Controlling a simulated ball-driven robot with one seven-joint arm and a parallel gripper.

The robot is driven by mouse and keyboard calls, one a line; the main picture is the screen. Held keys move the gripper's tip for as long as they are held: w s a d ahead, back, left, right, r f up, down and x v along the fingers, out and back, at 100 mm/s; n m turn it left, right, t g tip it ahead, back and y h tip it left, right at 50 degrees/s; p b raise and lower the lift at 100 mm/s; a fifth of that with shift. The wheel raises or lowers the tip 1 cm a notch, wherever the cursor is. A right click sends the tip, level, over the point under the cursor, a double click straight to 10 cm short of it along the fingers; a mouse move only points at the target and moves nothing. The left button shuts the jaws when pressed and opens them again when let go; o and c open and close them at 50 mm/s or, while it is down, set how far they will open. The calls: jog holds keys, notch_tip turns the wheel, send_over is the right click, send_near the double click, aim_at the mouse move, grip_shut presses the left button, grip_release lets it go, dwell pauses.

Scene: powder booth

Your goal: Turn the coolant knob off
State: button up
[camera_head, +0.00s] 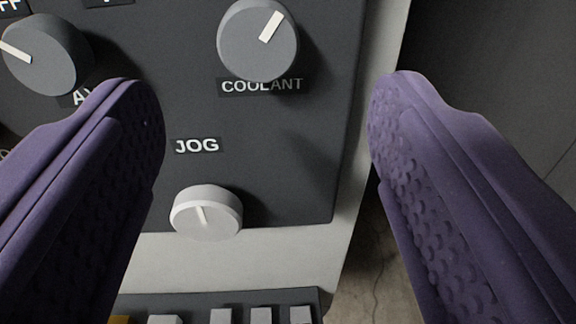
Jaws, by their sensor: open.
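The coolant knob (256,48) is a round grey knob with a pale pointer bar, at the top middle of the dark panel. Its pointer is tilted up and to the right. A label reading COOLANT (262,85) is just below it, partly covered by the knob. My gripper (257,95) shows as two purple, textured fingers, wide apart at the left and right. Nothing is held between them. In the picture the coolant knob appears between and just above the fingertips, and I see no contact.
A second grey knob (42,55) is at the upper left, its label partly hidden by my left finger. A lighter JOG knob (206,214) sits lower down. A row of keys (221,316) is at the bottom.

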aim_at(259, 51)
jog(key=w, duration=0.7)
jog(key=shift+w+a+f+b, duration=0.15)
jog(key=shift+w+f+b, duration=0.1)
jog(key=shift+b, duration=0.1)
jog(key=c, duration=1.1)
jog(key=shift+o, duration=0.2)
